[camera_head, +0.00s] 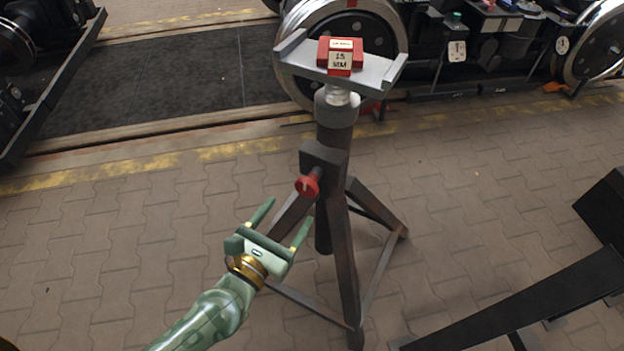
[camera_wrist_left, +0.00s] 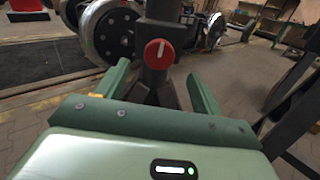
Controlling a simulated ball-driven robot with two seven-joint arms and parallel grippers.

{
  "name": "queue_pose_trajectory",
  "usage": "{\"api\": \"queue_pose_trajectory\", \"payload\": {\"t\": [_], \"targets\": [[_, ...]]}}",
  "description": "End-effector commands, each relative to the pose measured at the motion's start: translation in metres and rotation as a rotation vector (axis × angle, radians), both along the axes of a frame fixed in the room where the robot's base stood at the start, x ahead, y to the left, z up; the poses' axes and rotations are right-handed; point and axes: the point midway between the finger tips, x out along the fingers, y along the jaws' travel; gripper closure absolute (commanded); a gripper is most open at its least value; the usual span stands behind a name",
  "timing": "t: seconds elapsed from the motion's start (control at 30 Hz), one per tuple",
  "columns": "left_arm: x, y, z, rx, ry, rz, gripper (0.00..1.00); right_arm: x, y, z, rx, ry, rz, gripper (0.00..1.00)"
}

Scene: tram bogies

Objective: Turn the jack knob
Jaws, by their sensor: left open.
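The jack (camera_head: 337,142) is a dark post on a tripod base, standing upright on the paving. Its red knob (camera_head: 308,185) sticks out from a dark block on the post, towards the camera. In the left wrist view the knob (camera_wrist_left: 159,53) shows face-on with a pale upright mark, between and beyond the two fingers. My left gripper (camera_head: 284,222) is open and empty, below and left of the knob, apart from it. It also shows in the left wrist view (camera_wrist_left: 160,80). My right gripper is not in view.
A grey cradle (camera_head: 375,72) on the jack's top holds a red block (camera_head: 341,54) with a pale label. A wheel (camera_head: 300,62) stands behind it. A dark frame (camera_head: 520,295) lies at lower right. The paving at left is clear.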

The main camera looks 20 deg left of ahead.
Motion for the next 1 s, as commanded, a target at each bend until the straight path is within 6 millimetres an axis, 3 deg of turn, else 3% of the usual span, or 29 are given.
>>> {"api": "queue_pose_trajectory", "payload": {"t": [0.2,0.4,0.6,0.87,1.0], "targets": [[0.057,-0.006,0.003,-0.004,-0.004,0.003,0.33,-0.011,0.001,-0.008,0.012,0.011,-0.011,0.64],[0.092,-0.009,0.0,0.0,0.0,0.002,0.33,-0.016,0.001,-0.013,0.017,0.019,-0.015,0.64],[0.106,-0.011,0.0,0.0,0.0,0.0,0.33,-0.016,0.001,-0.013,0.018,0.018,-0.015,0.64],[0.107,-0.011,0.0,0.0,0.001,0.0,0.33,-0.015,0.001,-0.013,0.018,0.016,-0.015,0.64],[0.107,-0.011,0.0,0.0,0.001,0.001,0.72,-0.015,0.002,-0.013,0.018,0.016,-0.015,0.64]]}}
